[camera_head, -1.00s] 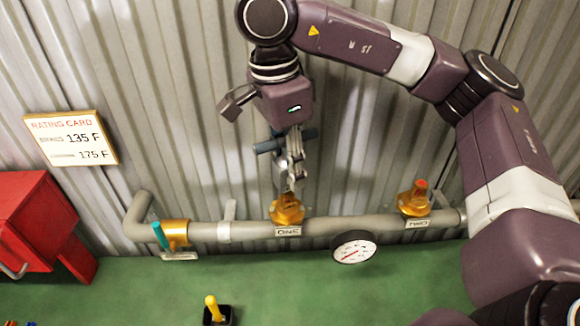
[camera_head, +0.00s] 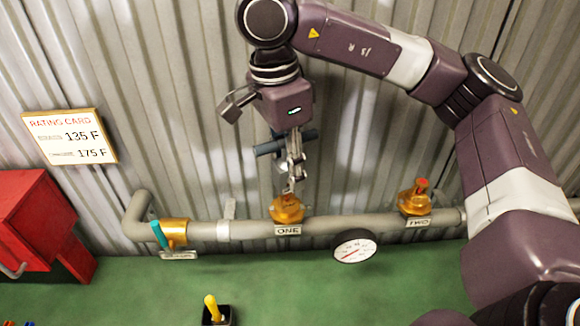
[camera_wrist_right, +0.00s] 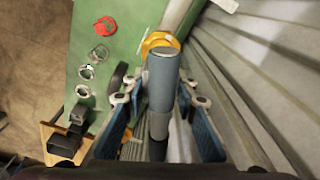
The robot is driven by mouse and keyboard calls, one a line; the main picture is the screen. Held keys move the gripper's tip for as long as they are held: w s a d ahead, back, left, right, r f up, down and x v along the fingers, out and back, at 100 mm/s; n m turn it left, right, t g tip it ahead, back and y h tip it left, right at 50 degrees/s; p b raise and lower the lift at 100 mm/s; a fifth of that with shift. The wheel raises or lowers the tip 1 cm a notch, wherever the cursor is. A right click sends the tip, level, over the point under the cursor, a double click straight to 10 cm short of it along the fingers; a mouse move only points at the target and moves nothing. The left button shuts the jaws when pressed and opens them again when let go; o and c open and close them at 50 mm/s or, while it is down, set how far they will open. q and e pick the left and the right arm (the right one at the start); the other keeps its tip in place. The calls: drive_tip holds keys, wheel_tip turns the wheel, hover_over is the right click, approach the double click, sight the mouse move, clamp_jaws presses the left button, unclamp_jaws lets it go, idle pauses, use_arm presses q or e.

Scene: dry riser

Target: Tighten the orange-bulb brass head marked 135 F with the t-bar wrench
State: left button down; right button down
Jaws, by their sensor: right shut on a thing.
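My right gripper (camera_head: 292,170) is shut on the blue-grey t-bar wrench (camera_head: 268,147), above the brass head at the plate ONE (camera_head: 286,209). The wrench's bar sticks out on both sides of the fingers. In the right wrist view the wrench (camera_wrist_right: 162,82) lies between the fingers, with a brass rim (camera_wrist_right: 158,42) beyond its end. Whether the wrench is seated on the head is unclear; the bulb of this head is hidden. The brass head at TWO (camera_head: 413,203) has an orange-red top. The rating card (camera_head: 72,137) reads 135 F and 175 F. My left gripper is out of view.
The grey pipe (camera_head: 340,224) runs along the ribbed wall, with a teal-handled valve (camera_head: 172,234) at left and a round gauge (camera_head: 354,247). A red cabinet (camera_head: 38,222) stands at far left. A yellow-handled thing (camera_head: 212,308) stands on the green surface (camera_head: 300,292).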

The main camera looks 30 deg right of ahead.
drive_tip(key=shift+f+b, duration=1.8)
drive_tip(key=shift+f, duration=0.45)
drive_tip(key=shift+r+m+p, duration=0.1)
drive_tip(key=shift+m+p, duration=0.3)
drive_tip(key=shift+m, duration=0.7)
drive_tip(key=m, duration=0.3)
drive_tip(key=shift+s+g, duration=0.15)
drive_tip(key=shift+g, duration=0.25)
drive_tip(key=shift+m+p, duration=0.3)
drive_tip(key=shift+m, duration=1.1)
drive_tip(key=shift+a+n, duration=0.1)
drive_tip(key=shift+n, duration=0.6)
